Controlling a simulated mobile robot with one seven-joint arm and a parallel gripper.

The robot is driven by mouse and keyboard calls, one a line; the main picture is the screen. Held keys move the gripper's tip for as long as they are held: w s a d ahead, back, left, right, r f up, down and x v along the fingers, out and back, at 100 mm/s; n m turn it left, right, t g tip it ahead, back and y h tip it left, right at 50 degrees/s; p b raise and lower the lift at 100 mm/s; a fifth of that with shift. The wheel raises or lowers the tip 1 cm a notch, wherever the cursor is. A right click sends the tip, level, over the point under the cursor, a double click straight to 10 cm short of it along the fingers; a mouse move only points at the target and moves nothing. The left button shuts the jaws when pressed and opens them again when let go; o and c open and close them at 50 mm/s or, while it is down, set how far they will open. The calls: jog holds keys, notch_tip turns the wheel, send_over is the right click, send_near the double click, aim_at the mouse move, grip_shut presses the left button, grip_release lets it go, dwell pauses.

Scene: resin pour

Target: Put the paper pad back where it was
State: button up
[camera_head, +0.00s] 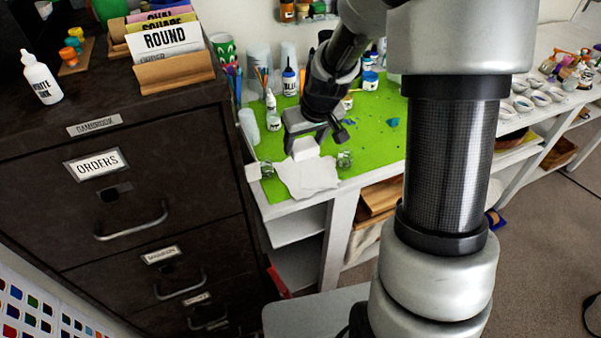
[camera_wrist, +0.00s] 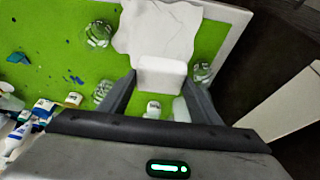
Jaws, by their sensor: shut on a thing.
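The paper pad (camera_wrist: 160,77) is a small white block between my gripper's fingers (camera_wrist: 158,90) in the wrist view. My gripper (camera_head: 305,140) is shut on it over the left end of the green mat in the head view, where the pad (camera_head: 304,150) shows below the fingers. A white, uneven-edged paper sheet (camera_head: 308,178) lies on the mat under and in front of the pad; it also shows in the wrist view (camera_wrist: 155,30). I cannot tell whether the pad touches the sheet or hangs just above it.
Clear glass jars stand close by, one right (camera_head: 344,158) and one left (camera_head: 267,169) of the sheet. Bottles, including a blue-labelled one (camera_head: 290,80), stand behind my gripper. The dark filing cabinet (camera_head: 110,180) borders the green mat (camera_head: 385,135) on the left.

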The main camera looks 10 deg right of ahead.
notch_tip(320, 180, down, 8)
jog(key=shift+r, duration=0.25)
jog(key=shift+f+b, duration=0.2)
jog(key=shift+b, duration=0.1)
jog(key=o, duration=1.4)
